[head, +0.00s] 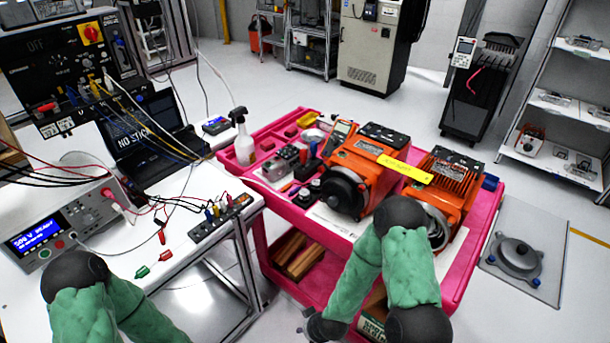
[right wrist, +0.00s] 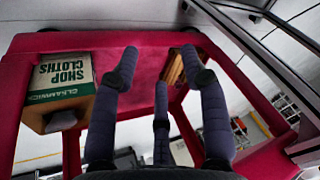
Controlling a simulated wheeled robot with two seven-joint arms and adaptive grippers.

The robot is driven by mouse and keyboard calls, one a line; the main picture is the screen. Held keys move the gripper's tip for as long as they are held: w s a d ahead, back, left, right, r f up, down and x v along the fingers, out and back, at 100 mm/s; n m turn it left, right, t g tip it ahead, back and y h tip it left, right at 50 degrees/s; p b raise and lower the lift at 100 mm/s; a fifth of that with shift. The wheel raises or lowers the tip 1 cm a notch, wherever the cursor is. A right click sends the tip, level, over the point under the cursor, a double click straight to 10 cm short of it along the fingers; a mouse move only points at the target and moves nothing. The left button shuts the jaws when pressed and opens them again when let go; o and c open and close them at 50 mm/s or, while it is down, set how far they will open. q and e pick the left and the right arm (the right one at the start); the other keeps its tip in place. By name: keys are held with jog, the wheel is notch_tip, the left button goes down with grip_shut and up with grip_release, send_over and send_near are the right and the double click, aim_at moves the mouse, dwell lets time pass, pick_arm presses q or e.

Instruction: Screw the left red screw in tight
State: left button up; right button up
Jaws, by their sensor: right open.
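I cannot make out a red screw for certain in either view. Two orange motors, a left one (head: 368,165) and a right one (head: 448,185), sit on the pink cart (head: 262,140); my right arm partly hides the right one. My right gripper (right wrist: 160,66) is open and empty in the right wrist view, its dark fingers spread in front of the cart's lower shelf. My left arm shows at the bottom left of the head view, but its gripper is out of frame.
A shop cloths box (right wrist: 58,82) stands on the lower shelf. The white bench (head: 170,292) holds a power supply (head: 60,225), a laptop (head: 150,135), loose cables and a terminal strip (head: 220,220). A spray bottle (head: 243,140) stands on the cart. Floor is clear behind the cart.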

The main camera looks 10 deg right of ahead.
jog(key=w+r+t+h+p, duration=0.35)
jog(key=w+r, duration=0.25)
jog(key=w, duration=0.5)
jog(key=t+h+p, duration=0.4)
jog(key=h+p, duration=0.5)
jog(key=h, duration=0.4)
send_near(320, 171)
jog(key=b+x, duration=0.1)
jog(key=x, duration=0.7)
jog(key=shift+d, duration=0.1)
grip_shut()
